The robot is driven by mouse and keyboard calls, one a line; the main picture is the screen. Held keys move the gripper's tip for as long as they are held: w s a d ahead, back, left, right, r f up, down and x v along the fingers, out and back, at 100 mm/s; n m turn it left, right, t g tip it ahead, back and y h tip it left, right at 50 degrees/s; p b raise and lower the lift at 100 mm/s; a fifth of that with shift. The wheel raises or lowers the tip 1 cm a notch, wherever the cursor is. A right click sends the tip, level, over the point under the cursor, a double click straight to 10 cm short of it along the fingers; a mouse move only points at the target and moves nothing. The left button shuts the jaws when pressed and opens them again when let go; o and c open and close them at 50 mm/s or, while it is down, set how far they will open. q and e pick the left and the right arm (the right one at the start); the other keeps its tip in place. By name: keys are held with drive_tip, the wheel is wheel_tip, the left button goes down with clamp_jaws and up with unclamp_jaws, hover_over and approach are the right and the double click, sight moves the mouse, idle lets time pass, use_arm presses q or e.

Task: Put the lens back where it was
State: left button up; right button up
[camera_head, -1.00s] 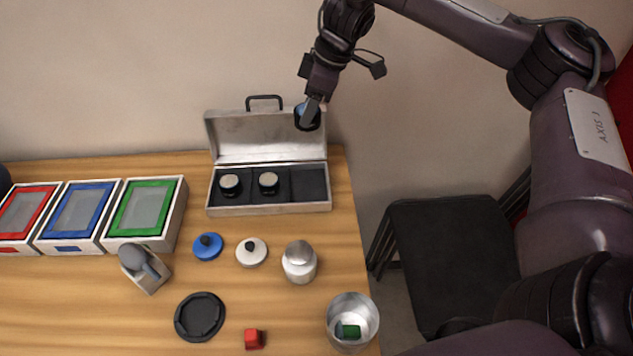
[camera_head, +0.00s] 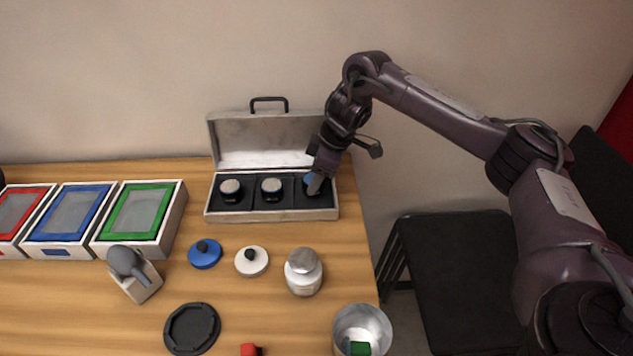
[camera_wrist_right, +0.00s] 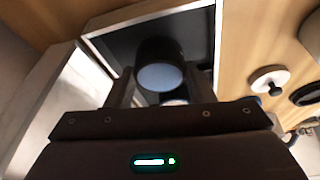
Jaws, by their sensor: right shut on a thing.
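My right gripper (camera_head: 316,183) is shut on a dark, round lens (camera_head: 312,188) with a blue-tinted top. It holds the lens at the right compartment of the open silver case (camera_head: 270,215). In the right wrist view the lens (camera_wrist_right: 160,66) sits between the fingers, over the case's dark interior. I cannot tell whether it touches the compartment floor. Two other lenses with pale tops, one at the left (camera_head: 230,190) and one in the middle (camera_head: 271,189), stand in the case. My left gripper is not in view.
The case lid (camera_head: 262,140) stands open behind. In front are a blue lid (camera_head: 205,253), a white lid (camera_head: 251,261), a jar (camera_head: 303,272) and a metal cup (camera_head: 362,325). Red, blue and green framed boxes (camera_head: 140,212) stand left. A black chair (camera_head: 460,265) is right of the table.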

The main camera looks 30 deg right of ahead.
drive_tip(key=shift+f, duration=0.7)
drive_tip(key=shift+f, duration=0.1)
drive_tip(key=o, duration=1.1)
drive_tip(key=shift+f, duration=0.1)
drive_tip(key=shift+o, duration=0.2)
drive_tip(key=shift+r, duration=0.35)
drive_tip(key=shift+v, duration=1.25)
drive_tip(key=p+v, duration=0.3)
drive_tip(key=v, duration=0.6)
drive_tip(key=shift+p, duration=0.3)
drive_tip(key=shift+d, duration=0.1)
